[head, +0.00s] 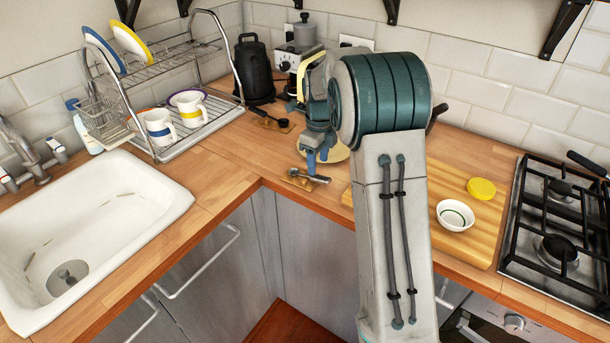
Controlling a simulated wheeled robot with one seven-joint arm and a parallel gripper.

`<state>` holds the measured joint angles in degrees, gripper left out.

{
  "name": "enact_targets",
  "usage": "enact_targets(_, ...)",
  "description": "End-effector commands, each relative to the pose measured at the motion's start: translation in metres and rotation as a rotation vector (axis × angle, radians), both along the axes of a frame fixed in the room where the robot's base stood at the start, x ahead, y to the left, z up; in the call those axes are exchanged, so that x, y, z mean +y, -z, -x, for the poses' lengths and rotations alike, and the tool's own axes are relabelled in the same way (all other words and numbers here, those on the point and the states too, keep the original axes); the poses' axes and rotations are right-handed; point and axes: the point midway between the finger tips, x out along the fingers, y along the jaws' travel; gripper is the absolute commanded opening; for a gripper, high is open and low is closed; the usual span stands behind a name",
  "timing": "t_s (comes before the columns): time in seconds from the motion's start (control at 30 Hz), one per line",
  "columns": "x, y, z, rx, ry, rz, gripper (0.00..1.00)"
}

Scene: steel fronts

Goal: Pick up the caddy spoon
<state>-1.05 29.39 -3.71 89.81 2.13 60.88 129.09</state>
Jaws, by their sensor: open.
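A small silver spoon-like utensil (314,177), which looks like the caddy spoon, lies on a small brown rest (297,183) near the front edge of the wooden counter. My gripper (316,162) points down just above and behind it. The gripper is open, and nothing shows between its fingers. I cannot tell whether a fingertip touches the utensil. A dark scoop (282,123) lies on another small brown rest further back, near the black kettle (254,70). My arm hides part of the counter to the right.
A dish rack (160,75) with plates and mugs stands left, beside the white sink (85,230). A cutting board (478,220) holds a white bowl (455,215) and yellow lid (481,188), near the gas hob (560,230). Counter left of the utensil is clear.

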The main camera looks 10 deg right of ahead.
Motion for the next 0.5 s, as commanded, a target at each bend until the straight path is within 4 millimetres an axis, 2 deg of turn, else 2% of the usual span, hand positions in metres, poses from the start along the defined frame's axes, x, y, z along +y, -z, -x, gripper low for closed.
enact_targets(0.3, -0.002, 0.042, 0.003, 0.005, 0.001, 0.0, 0.49)
enact_targets(0.5, -0.002, 0.051, 0.003, 0.001, 0.0, -0.001, 0.49)
